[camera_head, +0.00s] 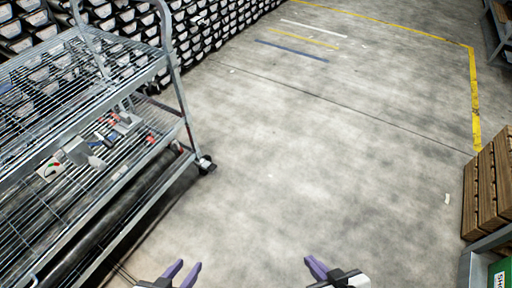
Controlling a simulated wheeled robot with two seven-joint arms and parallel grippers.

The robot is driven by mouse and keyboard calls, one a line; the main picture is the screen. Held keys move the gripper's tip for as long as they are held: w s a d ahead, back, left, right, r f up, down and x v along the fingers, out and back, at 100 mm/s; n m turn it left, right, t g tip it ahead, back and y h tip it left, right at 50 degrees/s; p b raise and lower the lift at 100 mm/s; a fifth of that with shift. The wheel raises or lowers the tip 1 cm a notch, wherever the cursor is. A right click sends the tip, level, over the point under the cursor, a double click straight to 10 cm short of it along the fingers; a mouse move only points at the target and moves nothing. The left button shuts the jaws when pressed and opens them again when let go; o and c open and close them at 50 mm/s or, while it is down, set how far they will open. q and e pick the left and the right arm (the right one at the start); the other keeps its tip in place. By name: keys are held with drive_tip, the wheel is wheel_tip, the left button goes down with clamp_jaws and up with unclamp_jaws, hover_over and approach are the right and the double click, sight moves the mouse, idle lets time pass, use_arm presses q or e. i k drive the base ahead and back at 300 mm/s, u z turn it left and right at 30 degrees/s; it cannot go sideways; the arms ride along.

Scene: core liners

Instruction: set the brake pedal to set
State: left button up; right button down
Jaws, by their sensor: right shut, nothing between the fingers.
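A wire-shelf cart (165,75) stands at the left. On its lower level is a grey device (75,150) with a small white plate bearing red and green marks (50,168). Small red parts show near the cart's right end (178,147), above a dark caster (205,164). I cannot tell which of these parts is the brake pedal, or its setting. My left gripper (188,265) is open and empty at the bottom edge, right of the cart and apart from it. My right gripper (312,262) is shut and empty, further right over bare floor.
Racks of dark bins (215,25) line the back left. Stacked wooden pallets (492,185) and a green box (500,275) stand at the right edge. The concrete floor (300,150) between is clear, with yellow, white and blue lines.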

sight(210, 167)
drive_tip(key=z, duration=0.25)
drive_tip(key=i, duration=1.2)
drive_tip(key=u, duration=1.05)
drive_tip(key=i, duration=0.75)
drive_tip(key=u, duration=0.9)
